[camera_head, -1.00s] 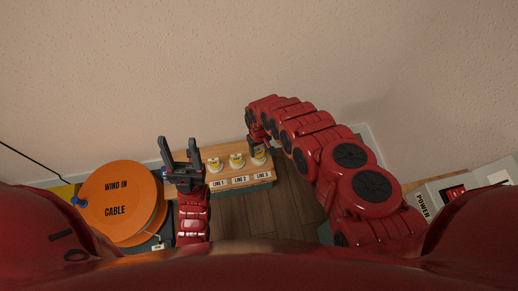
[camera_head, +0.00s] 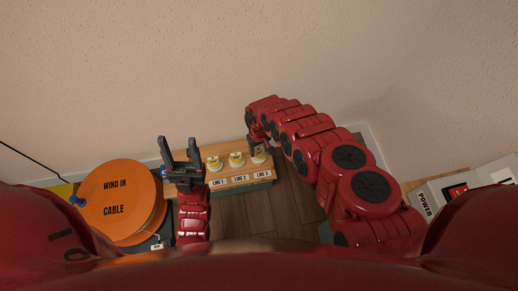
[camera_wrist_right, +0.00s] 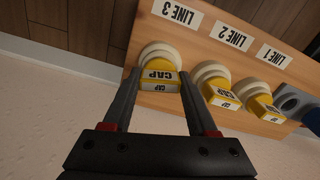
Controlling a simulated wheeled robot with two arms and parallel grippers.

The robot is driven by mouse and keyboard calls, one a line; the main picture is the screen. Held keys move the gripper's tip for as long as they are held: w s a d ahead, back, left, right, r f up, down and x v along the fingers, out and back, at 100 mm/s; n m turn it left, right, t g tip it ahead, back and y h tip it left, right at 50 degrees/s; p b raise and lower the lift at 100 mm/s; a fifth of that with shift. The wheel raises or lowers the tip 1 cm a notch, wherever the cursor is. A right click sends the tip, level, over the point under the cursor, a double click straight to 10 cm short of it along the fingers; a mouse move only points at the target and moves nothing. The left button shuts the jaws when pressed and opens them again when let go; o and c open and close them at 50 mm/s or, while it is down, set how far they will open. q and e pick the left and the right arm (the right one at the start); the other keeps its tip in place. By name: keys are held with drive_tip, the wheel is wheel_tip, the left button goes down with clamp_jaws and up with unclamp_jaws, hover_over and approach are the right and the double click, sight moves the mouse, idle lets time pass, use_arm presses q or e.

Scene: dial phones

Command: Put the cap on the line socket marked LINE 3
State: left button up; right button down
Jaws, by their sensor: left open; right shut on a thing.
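The wooden socket board (camera_head: 234,178) carries white sockets labelled LINE 1, LINE 2 and LINE 3. In the right wrist view, the LINE 3 label (camera_wrist_right: 178,12) is beside a white socket (camera_wrist_right: 161,52) with a yellow cap (camera_wrist_right: 158,76) at it. My right gripper (camera_wrist_right: 157,80) is shut on that cap; whether it is fully seated I cannot tell. Yellow caps also sit at the LINE 2 socket (camera_head: 237,159) and the LINE 1 socket (camera_head: 214,163). In the head view my right gripper (camera_head: 262,146) is at the LINE 3 end. My left gripper (camera_head: 180,149) is open and empty, left of LINE 1.
An orange cable drum (camera_head: 123,200) marked WIND IN CABLE stands at the left. A POWER box (camera_head: 446,193) with a red switch is at the right. A wall rises behind the board. Floor (camera_head: 285,205) is clear in front of it.

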drive_tip(key=shift+f, duration=0.2)
drive_tip(key=shift+c, duration=0.6)
unclamp_jaws()
drive_tip(key=c, duration=0.3)
wheel_tip(320, 180, up, 8)
drive_tip(key=p, duration=0.7)
drive_tip(key=shift+s+f, duration=0.1)
drive_tip(key=shift+f, duration=0.15)
